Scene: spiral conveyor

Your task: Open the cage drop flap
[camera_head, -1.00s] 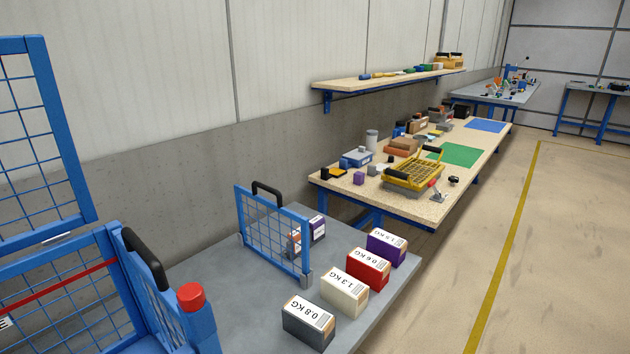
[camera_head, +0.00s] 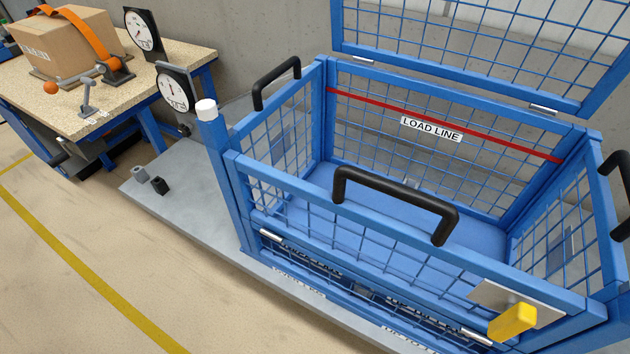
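The blue mesh cage (camera_head: 322,110) stands in the middle and right, seen from above and in front. Its front drop flap (camera_head: 300,190) is upright and closes the front side, with a black handle (camera_head: 395,203) on its top rail. Silver hinges (camera_head: 272,236) show along the flap's lower edge. A yellow latch knob (camera_head: 513,321) sits on a metal plate at the flap's right end; whether it is engaged I cannot tell. The cage's lid (camera_head: 455,68) stands raised at the back. The cage looks empty inside. My gripper is not in view.
The cage stands on a grey platform (camera_head: 180,215) with two small weights (camera_head: 160,186). A white-capped post (camera_head: 207,108) and dial gauges (camera_head: 174,88) are left of it. A bench (camera_head: 100,125) with a strapped carton (camera_head: 65,45) is further left. Floor at lower left is clear.

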